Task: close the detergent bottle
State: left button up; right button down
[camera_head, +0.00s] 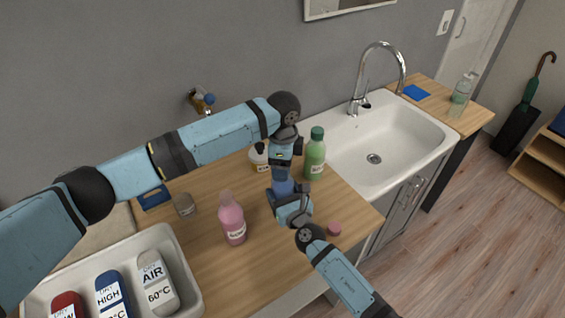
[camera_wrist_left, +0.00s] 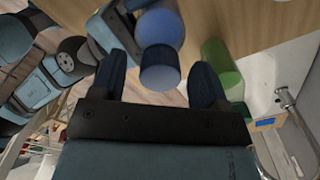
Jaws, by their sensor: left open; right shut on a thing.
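A blue bottle (camera_head: 284,187) stands on the wooden counter, mostly hidden by my grippers. My right gripper (camera_head: 291,205) is shut on it from the front. My left gripper (camera_head: 282,170) is directly above and open. In the left wrist view, its fingers lie either side of the bottle's round blue top (camera_wrist_left: 160,72); contact cannot be told. A pink bottle (camera_head: 232,222) stands to the left, and a loose pink cap (camera_head: 334,229) lies on the counter to the right. Which bottle holds detergent cannot be read.
A green bottle (camera_head: 315,158) stands close right of my grippers; a white jar (camera_head: 258,158) is behind. A small grey-brown jar (camera_head: 185,205) stands left. A white tray (camera_head: 189,262) with labelled items is front left. The sink (camera_head: 420,135) is right. Counter near the pink cap is clear.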

pick_arm(q)
notch_tip(320, 180, up, 12)
dwell(0.4)
pick_arm(e)
jog(key=shift+c, duration=0.4)
grip_release()
pick_arm(q)
jog(key=shift+f, duration=0.25)
pick_arm(e)
jog(key=v, duration=1.4)
jog(key=shift+w, duration=0.1)
